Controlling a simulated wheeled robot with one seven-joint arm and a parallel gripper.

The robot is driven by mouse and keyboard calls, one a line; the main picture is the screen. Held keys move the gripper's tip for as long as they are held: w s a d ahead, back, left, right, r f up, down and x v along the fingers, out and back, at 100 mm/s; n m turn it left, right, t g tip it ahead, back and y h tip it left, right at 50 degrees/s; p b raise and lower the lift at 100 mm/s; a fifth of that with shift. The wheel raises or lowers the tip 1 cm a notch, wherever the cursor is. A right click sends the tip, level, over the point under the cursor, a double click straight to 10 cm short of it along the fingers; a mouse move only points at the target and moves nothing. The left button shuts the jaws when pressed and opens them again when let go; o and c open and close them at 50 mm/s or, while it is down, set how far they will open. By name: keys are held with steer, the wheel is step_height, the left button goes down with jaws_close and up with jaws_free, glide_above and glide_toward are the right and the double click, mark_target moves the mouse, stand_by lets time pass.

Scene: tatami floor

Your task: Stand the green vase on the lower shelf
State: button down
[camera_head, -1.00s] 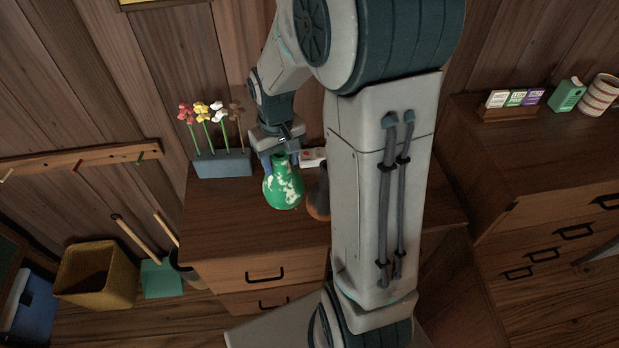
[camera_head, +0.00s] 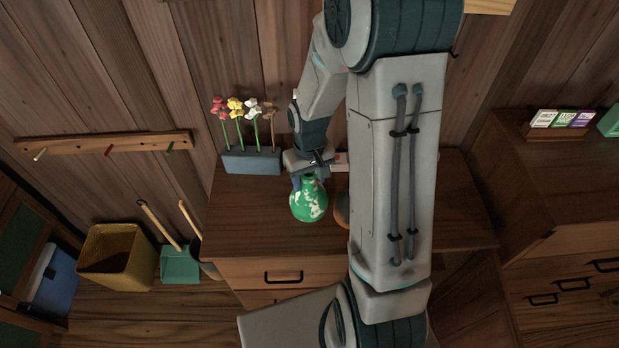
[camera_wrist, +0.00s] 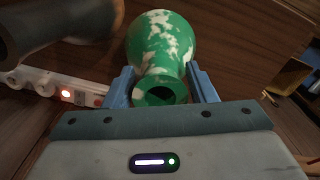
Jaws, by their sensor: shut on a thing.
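The green vase (camera_head: 309,201) with white patches is upright at the cabinet top, in the middle of the head view. My gripper (camera_head: 309,178) is shut on its neck from the wall side. In the wrist view the vase (camera_wrist: 165,45) sits between the two blue fingers (camera_wrist: 162,88), with its dark open mouth toward the camera. Whether its base touches the cabinet top (camera_head: 250,225) I cannot tell. I cannot make out the lower shelf in these views.
A dark rounded object (camera_head: 342,210) stands right of the vase, partly behind my arm. A blue-grey block with several flowers (camera_head: 251,162) is at the back left. A power strip (camera_wrist: 62,92) lies close by. A bin (camera_head: 117,257) and dustpan (camera_head: 180,266) are on the floor.

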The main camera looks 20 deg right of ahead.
steer(key=shift+f, duration=0.2)
steer(key=shift+f, duration=0.2)
steer(key=c, duration=0.6)
jaws_free()
steer(key=shift+r, duration=0.15)
